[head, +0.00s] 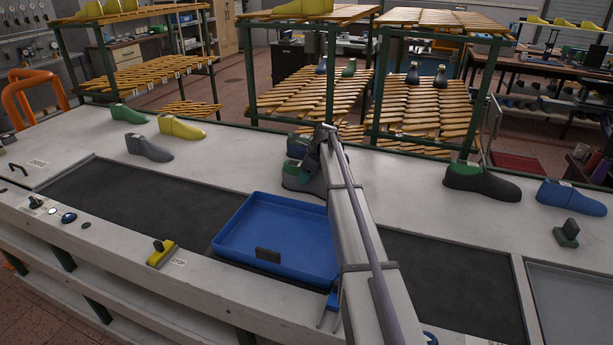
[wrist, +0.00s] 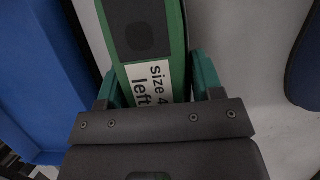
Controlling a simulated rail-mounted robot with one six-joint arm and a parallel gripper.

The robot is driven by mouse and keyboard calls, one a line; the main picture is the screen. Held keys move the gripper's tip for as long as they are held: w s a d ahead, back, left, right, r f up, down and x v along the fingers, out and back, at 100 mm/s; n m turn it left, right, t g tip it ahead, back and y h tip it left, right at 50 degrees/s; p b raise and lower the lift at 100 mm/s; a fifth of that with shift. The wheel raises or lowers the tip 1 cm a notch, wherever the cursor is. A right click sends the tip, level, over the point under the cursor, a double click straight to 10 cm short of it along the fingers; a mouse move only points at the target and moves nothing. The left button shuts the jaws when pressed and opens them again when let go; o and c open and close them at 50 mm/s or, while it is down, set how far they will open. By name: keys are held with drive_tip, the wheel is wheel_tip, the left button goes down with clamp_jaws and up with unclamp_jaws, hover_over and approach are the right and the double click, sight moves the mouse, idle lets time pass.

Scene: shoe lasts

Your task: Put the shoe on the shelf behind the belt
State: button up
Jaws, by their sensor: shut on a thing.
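A shoe last with a green top and a white label reading "size 4 left" (wrist: 152,66) is between the fingers of my gripper (wrist: 155,84) in the wrist view. The gripper is shut on it, with one green finger against each side. In the head view, a dark grey last with green on top (head: 303,181) is at the end of my arm, just behind the blue tray, partly hidden by the arm. I cannot tell whether it touches the table. Behind the belt stand green-framed shelves with wooden slats (head: 305,92), holding a few lasts.
A blue tray (head: 275,232) sits on the dark belt (head: 140,207). Green, yellow and grey lasts (head: 149,148) stand at left on the worktop. A black-and-green last (head: 482,184) and a blue last (head: 570,197) stand at right.

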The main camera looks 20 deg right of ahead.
sight(319, 173)
drive_tip(key=o, duration=1.5)
drive_tip(key=shift+o, duration=0.2)
drive_tip(key=shift+s+r+p, duration=0.1)
drive_tip(key=shift+r+p, duration=0.4)
drive_tip(key=shift+p, duration=0.05)
drive_tip(key=p+v, duration=1)
drive_tip(key=v, duration=0.1)
drive_tip(key=shift+d, duration=0.15)
drive_tip(key=s+a+f+n+g+h, duration=0.1)
drive_tip(key=s+a+n, duration=0.7)
drive_tip(key=s, duration=0.4)
drive_tip(key=s+a+f+n+g+h+b, duration=0.1)
drive_tip(key=s+a+n, duration=0.7)
drive_tip(key=s, duration=0.5)
drive_tip(key=s+a+f+n+g+h, duration=0.1)
drive_tip(key=s+a+n, duration=0.7)
drive_tip(key=s, duration=0.5)
drive_tip(key=shift+a+f+n+b, duration=0.2)
drive_tip(key=shift+n+b, duration=0.2)
drive_tip(key=shift+n, duration=0.9)
